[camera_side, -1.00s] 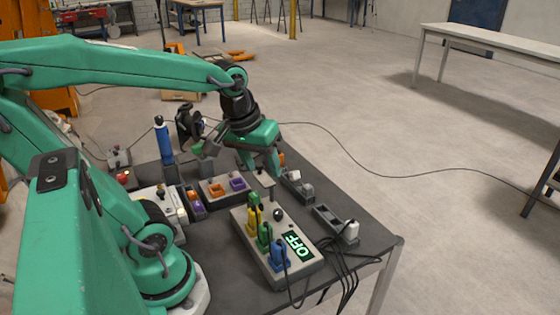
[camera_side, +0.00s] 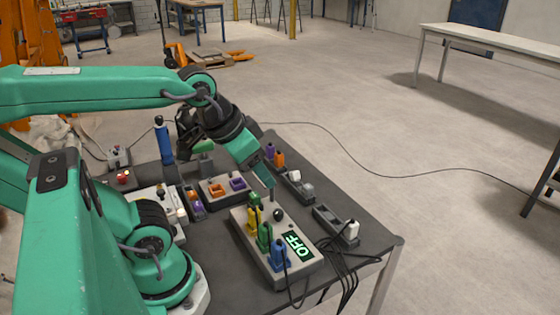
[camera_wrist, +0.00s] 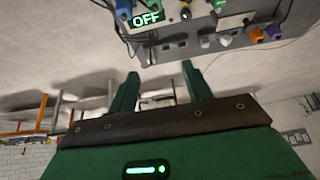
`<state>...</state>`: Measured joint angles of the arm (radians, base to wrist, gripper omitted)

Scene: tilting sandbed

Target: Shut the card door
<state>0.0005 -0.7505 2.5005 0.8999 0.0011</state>
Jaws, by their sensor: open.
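I cannot pick out the card door for certain in either view. A pale control box (camera_side: 288,262) with a lit OFF display (camera_side: 299,246) stands near the table's front right. Yellow (camera_side: 254,218), green (camera_side: 264,236) and blue (camera_side: 279,254) plugs stand on it. My gripper (camera_side: 268,184) points down just behind this box, apparently above it; contact cannot be told. In the wrist view my gripper (camera_wrist: 160,74) shows two green fingers spread apart with nothing between them. The OFF display (camera_wrist: 147,18) and a grey slotted strip (camera_wrist: 165,50) lie beyond the fingertips.
A grey strip with a white plug (camera_side: 350,230) lies right of the box, beside bunched cables. Orange (camera_side: 279,159) and purple (camera_side: 269,151) pieces stand behind. A blue bottle (camera_side: 164,140) stands at the back left. The right table edge (camera_side: 400,243) is close.

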